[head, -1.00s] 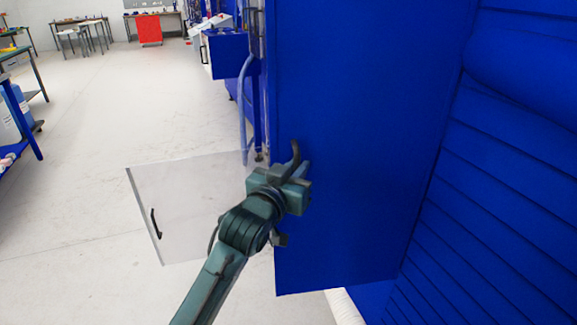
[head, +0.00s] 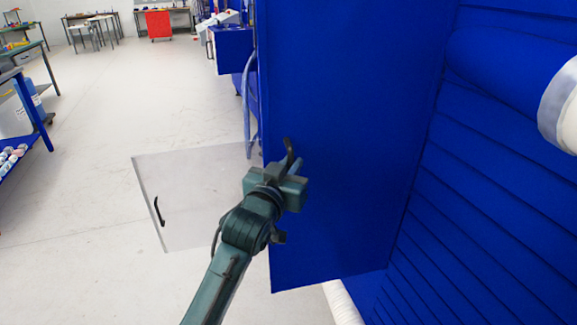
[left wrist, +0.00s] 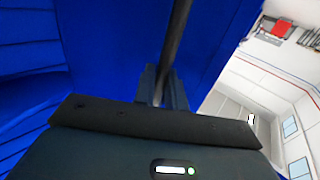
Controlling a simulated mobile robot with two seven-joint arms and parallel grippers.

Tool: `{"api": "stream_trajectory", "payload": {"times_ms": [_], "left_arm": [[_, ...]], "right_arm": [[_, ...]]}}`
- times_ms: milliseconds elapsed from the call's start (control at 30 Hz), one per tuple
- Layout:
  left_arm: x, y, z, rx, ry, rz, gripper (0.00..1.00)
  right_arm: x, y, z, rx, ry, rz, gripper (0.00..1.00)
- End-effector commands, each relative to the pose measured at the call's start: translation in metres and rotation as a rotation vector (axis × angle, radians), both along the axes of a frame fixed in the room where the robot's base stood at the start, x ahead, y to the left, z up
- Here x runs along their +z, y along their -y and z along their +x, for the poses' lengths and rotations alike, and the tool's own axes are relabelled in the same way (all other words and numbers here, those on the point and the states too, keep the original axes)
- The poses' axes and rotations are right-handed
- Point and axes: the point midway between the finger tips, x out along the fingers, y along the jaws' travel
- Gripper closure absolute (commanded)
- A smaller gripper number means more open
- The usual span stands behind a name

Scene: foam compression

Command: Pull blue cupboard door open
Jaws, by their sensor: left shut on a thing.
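The blue cupboard door (head: 350,140) stands partly open in the middle of the head view, as a tall flat panel. Its dark curved handle (head: 290,151) is near the door's left edge. In the left wrist view the handle (left wrist: 177,38) is a dark bar running up from between the fingers. My left gripper (head: 284,178) is shut on the handle, close against the door face. It also shows in the left wrist view (left wrist: 162,88). The handle's lower part is hidden by the gripper. My right gripper is not in view.
Right of the door is the cupboard's ribbed blue inside (head: 470,220), with a blue roll (head: 500,75) ending in a white band. A pale panel (head: 195,200) with a black handle is at left, low by the floor. The floor (head: 100,240) further left is clear.

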Motion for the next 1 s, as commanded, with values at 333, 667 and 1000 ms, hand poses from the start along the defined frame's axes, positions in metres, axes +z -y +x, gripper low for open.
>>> {"api": "stream_trajectory", "payload": {"times_ms": [333,667,1000], "left_arm": [[0.002,0.003,-0.001,-0.006,0.004,-0.004,0.73],[0.000,0.000,-0.002,-0.002,0.001,-0.002,0.70],[-0.001,-0.022,-0.052,-0.003,0.002,-0.002,0.70]], "right_arm": [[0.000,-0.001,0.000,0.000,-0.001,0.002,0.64],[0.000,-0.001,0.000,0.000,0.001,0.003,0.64],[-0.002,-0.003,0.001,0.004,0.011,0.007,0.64]]}}
